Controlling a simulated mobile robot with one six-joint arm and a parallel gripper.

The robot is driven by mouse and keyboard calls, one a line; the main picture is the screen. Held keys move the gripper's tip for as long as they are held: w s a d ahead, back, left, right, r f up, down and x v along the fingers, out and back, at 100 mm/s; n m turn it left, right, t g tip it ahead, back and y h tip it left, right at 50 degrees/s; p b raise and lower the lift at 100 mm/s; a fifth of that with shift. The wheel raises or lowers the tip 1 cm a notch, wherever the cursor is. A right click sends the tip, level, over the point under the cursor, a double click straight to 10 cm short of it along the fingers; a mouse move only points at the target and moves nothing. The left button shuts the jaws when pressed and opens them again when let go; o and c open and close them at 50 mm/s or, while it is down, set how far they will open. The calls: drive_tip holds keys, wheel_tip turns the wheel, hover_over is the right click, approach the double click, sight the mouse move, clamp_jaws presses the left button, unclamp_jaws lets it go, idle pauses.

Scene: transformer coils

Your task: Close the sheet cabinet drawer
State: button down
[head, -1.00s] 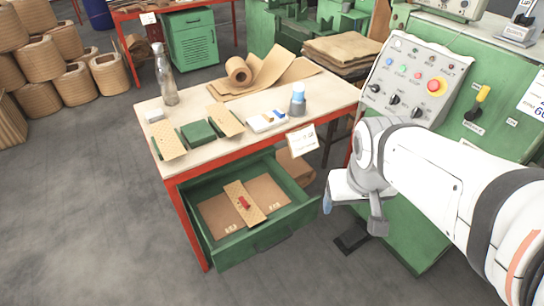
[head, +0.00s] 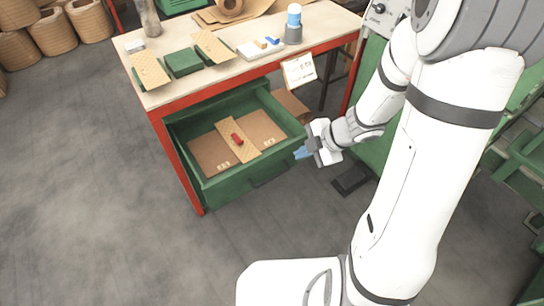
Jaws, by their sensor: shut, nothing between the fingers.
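The green sheet cabinet drawer (head: 241,183) is pulled out from under the red-framed workbench (head: 176,101). Inside it lie brown sheets (head: 211,156), a lighter perforated strip (head: 225,130) across them, and a small red object (head: 237,139) on the strip. My gripper (head: 302,153) is shut and empty. In the picture it is at the right end of the drawer front, near its corner. I cannot tell whether it touches the drawer.
A paper sign (head: 299,70) hangs at the bench edge. The grey floor (head: 110,220) in front of the drawer is clear.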

drive_tip(key=b, duration=0.5)
approach(262, 164)
drive_tip(key=shift+g, duration=0.3)
drive_tip(key=x, duration=0.4)
drive_tip(key=shift+s+d+f, duration=0.25)
drive_tip(key=shift+f, duration=0.05)
drive_tip(key=shift+w+a, duration=0.35)
drive_tip(key=shift+w, duration=0.2)
